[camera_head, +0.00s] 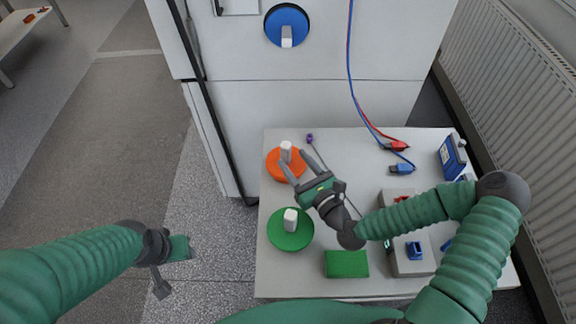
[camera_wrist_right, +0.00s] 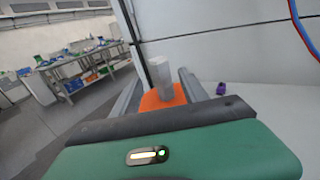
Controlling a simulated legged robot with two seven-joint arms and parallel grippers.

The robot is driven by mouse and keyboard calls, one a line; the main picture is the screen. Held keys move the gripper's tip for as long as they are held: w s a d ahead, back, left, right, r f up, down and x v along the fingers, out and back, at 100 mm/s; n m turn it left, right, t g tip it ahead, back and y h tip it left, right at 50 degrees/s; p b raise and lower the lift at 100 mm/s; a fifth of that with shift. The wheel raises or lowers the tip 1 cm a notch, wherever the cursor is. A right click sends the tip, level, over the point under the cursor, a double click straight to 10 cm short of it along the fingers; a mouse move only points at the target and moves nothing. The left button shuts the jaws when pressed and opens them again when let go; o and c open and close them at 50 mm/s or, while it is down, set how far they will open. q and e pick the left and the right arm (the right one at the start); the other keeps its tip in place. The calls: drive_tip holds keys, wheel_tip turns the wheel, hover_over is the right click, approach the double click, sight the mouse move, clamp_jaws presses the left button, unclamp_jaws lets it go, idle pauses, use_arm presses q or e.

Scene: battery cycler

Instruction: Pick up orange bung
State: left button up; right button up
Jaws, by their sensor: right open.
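The orange bung (camera_head: 275,167) is a round orange disc with a pale upright handle, on the white table at its far left. My right gripper (camera_head: 295,167) is open, with its fingers reaching over the bung and the pale handle near the fingertips. In the right wrist view the orange disc (camera_wrist_right: 160,100) and its handle (camera_wrist_right: 161,75) show between the two fingers. I cannot tell whether a finger touches the handle. My left gripper (camera_head: 173,268) is low at the left, off the table over the floor, and its jaws are not clear.
A green bung (camera_head: 290,239) and a green block (camera_head: 346,264) lie nearer on the table (camera_head: 330,289). A blue bung (camera_head: 288,20) sits in the white cabinet (camera_head: 310,103). Red and blue cables (camera_head: 351,70) hang to connectors at the right. A small purple item (camera_head: 309,137) lies behind the gripper.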

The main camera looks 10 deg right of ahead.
sight(283, 153)
drive_tip(key=w+a, duration=0.2)
drive_tip(key=w, duration=0.1)
drive_tip(key=shift+w+a+r, duration=0.1)
drive_tip(key=shift+w+a, duration=0.15)
drive_tip(key=shift+a, duration=0.05)
drive_tip(key=w, duration=0.4)
drive_tip(key=shift+w+d, duration=0.2)
drive_tip(key=shift+d, duration=0.2)
drive_tip(key=shift+a, duration=0.7)
drive_tip(key=c, duration=0.4)
drive_tip(key=shift+d, duration=0.15)
drive_tip(key=c, duration=0.5)
drive_tip(key=shift+d, duration=0.25)
clamp_jaws()
use_arm(q)
drive_tip(key=shift+a+r, duration=0.15)
drive_tip(key=shift+a, duration=0.1)
drive_tip(key=shift+a, duration=0.1)
use_arm(e)
drive_tip(key=shift+a, duration=0.1)
